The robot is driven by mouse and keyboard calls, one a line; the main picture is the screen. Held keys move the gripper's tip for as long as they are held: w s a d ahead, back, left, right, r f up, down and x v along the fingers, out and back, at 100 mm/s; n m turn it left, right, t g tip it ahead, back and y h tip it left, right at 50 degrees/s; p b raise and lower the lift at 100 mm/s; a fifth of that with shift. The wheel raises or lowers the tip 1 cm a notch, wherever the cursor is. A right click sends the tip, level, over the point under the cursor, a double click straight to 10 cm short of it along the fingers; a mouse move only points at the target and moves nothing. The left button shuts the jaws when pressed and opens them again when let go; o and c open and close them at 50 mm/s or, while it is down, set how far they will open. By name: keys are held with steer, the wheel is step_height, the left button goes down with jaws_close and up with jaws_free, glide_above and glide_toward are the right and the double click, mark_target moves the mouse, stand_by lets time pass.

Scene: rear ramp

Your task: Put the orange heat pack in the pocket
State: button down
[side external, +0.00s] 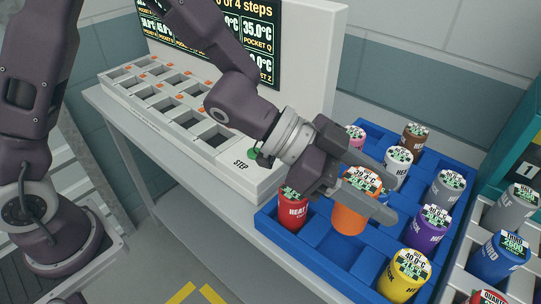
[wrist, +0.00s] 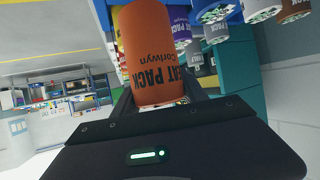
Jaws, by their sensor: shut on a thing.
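The orange heat pack (side external: 350,218) is a cylinder with a patterned top label, and my gripper (side external: 366,192) is shut on it, with a finger on either side. It is at or just above the blue compartment tray (side external: 285,247); I cannot tell whether it still touches the tray. In the wrist view the orange pack (wrist: 150,55) fills the space between the fingers, its lettering upside down. The pockets are square openings in a white panel (side external: 160,92) at the left, with orange marks beside several of them. A sign (side external: 258,38) behind names pockets Q and Z.
In the tray stand red (side external: 293,210), yellow (side external: 404,276), purple (side external: 428,228), grey (side external: 447,188), white (side external: 397,170), brown (side external: 413,138) and pink packs. A second, light tray (side external: 455,275) at the right holds more cylinders. A green button (side external: 254,154) sits by the STEP label.

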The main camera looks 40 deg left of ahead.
steer(key=w+a+r+n+t+y, duration=0.1)
steer(key=w+a, duration=0.3)
steer(key=a, duration=0.5)
steer(key=w+a+r+n+t, duration=0.1)
steer(key=w+a+r, duration=0.1)
steer(key=w+a, duration=0.45)
steer(key=s+a+n+t+y, duration=0.1)
steer(key=s+a, duration=0.1)
steer(key=a, duration=0.9)
steer(key=s+a+n+t+y, duration=0.1)
steer(key=s+a, duration=0.2)
steer(key=a, duration=0.8)
steer(key=f, duration=1)
steer(key=shift+s+a+f, duration=0.15)
steer(key=shift+s+a, duration=0.05)
steer(key=shift+a, duration=0.15)
steer(key=shift+f, duration=0.15)
steer(key=c, duration=0.6)
jaws_free()
